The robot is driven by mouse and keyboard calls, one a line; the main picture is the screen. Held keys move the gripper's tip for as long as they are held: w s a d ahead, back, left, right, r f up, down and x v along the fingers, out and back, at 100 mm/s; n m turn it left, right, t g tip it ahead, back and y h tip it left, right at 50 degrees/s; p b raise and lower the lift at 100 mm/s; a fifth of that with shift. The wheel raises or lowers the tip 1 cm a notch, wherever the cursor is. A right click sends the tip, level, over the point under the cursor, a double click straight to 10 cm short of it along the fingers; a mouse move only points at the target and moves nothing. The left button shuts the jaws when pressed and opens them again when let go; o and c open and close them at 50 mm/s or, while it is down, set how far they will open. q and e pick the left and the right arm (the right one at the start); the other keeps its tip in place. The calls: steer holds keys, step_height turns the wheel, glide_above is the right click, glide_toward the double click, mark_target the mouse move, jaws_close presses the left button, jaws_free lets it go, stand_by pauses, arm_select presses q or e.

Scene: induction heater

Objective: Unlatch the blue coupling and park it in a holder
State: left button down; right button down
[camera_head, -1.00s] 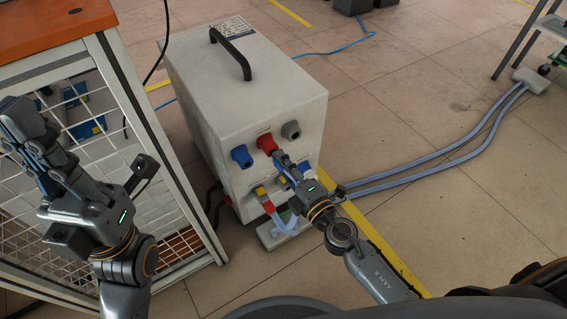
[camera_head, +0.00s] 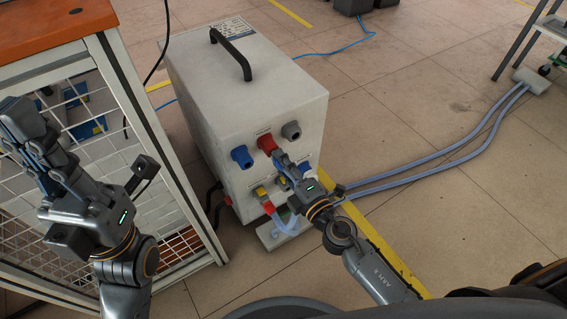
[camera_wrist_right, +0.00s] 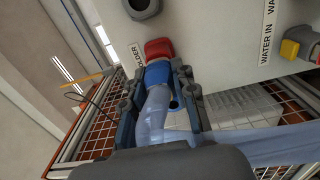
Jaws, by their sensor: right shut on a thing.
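The blue coupling (camera_wrist_right: 158,73), with its pale blue hose (camera_wrist_right: 153,112), is between the fingers of my right gripper (camera_wrist_right: 160,88) in the right wrist view. Its front end meets a red holder (camera_wrist_right: 160,48) on the machine's panel; I cannot tell how far it is seated. In the head view my right gripper (camera_head: 281,163) is just below the red holder (camera_head: 267,143). A blue holder (camera_head: 242,157) and a grey holder (camera_head: 291,131) are on either side. My left gripper (camera_head: 28,130) is raised at the left, away from the machine; its opening is unclear.
Below on the panel, a red coupling (camera_head: 268,207) is on a hose beside a yellow fitting (camera_head: 260,191). A caged bench (camera_head: 150,120) stands close at left. Two hoses (camera_head: 425,165) run across the floor at right.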

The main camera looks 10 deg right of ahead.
steer(key=shift+w+a, duration=0.15)
steer(key=shift+w, duration=0.25)
steer(key=c, duration=1)
jaws_free()
steer(key=shift+s, duration=0.1)
steer(key=shift+s+f, duration=0.1)
steer(key=shift+s, duration=0.25)
steer(key=v, duration=1.1)
steer(key=shift+s, duration=0.1)
